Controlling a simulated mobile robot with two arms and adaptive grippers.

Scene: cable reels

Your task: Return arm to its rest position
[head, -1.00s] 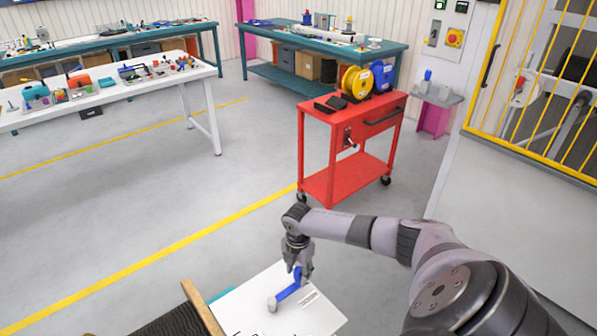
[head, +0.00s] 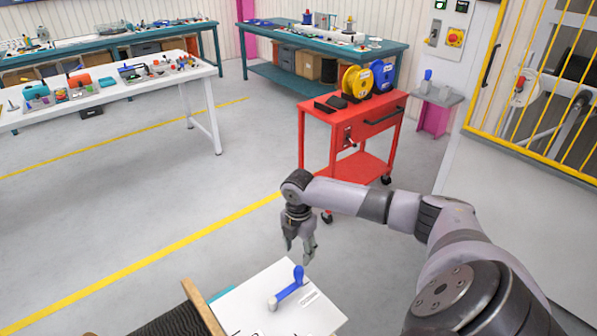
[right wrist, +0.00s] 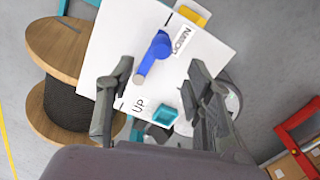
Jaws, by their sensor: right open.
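My right gripper (head: 301,248) is open and empty in the head view, held above a white board (head: 262,298) with its fingers pointing down. A blue lever (head: 289,289) with a grey hub lies against the board just below the fingers, apart from them. In the right wrist view my open fingers (right wrist: 160,95) stand on either side, and the blue lever (right wrist: 152,58) shows beyond them on the white board (right wrist: 115,40), beside a "DOWN" label, with "UP" printed nearer. My left gripper is not in view.
A wooden cable reel (head: 200,308) stands beside the board. A red cart (head: 315,150) carries a yellow reel (head: 357,82) and a blue reel (head: 383,75) behind my right arm. A white table (head: 150,80) is at the left. The grey floor between is clear.

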